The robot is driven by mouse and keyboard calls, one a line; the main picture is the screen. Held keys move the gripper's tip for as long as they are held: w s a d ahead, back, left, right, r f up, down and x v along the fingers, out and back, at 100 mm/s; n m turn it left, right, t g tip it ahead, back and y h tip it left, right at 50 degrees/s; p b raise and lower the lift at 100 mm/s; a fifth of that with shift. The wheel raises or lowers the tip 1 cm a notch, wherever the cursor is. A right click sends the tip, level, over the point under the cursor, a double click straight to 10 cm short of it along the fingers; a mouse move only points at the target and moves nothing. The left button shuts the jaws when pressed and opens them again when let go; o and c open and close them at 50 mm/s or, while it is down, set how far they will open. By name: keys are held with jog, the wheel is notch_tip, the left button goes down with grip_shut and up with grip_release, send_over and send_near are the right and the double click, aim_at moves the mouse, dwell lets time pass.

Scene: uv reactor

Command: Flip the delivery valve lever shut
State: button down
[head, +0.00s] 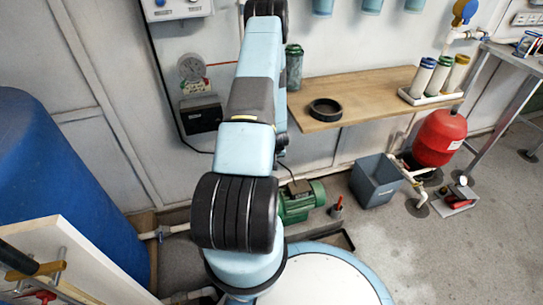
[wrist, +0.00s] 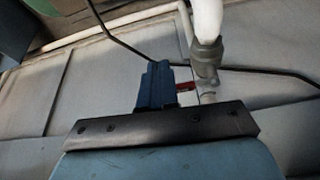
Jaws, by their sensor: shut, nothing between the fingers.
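In the wrist view my gripper (wrist: 156,68) shows as dark blue fingers closed together, with nothing between them. A red lever (wrist: 186,86) shows just to the right of the fingers, partly hidden behind them and the dark bracket. I cannot tell whether the fingers touch it. It sits beside a white pipe (wrist: 207,20) with a grey fitting (wrist: 205,58). The lever's full angle is hidden. In the head view my arm hides the gripper, and I cannot make out this lever there.
A wooden shelf (head: 365,88) carries a black ring (head: 325,109) and a rack of filter cartridges. A green pump (head: 300,200), a grey bin (head: 377,180) and a red tank (head: 440,137) stand below. A blue tank (head: 60,180) fills the left. Open floor lies at front right.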

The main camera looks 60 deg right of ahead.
jog(key=v, duration=1)
jog(key=shift+s+d, duration=0.2)
jog(key=shift+s, duration=0.05)
jog(key=shift+w+r, duration=0.1)
jog(key=shift+r, duration=0.05)
jog(key=w+a+r+n, duration=0.1)
jog(key=w+a+r, duration=0.35)
jog(key=r, duration=0.45)
jog(key=w+a+r+n, duration=0.1)
jog(key=w+a+r, duration=0.2)
jog(key=w+r, duration=0.35)
jog(key=w+a+r+n, duration=0.1)
jog(key=w+a+r, duration=0.25)
jog(key=r, duration=0.65)
jog(key=w+a+r+n, duration=0.1)
jog(key=w+a+r, duration=0.1)
jog(key=a+r, duration=0.7)
jog(key=s+a+r+n+t, duration=0.2)
jog(key=s+a+r, duration=0.1)
jog(key=a+r, duration=1.1)
jog(key=s+a+r+n+y, duration=0.1)
jog(key=s+a+r, duration=0.1)
jog(key=s+a, duration=0.5)
jog(key=s+a+r+n+y, duration=0.2)
jog(key=s+a+r, duration=0.1)
jog(key=s+a, duration=0.3)
jog(key=shift+s+a+r, duration=0.25)
jog(key=shift+s+a, duration=0.15)
jog(key=shift+a, duration=0.75)
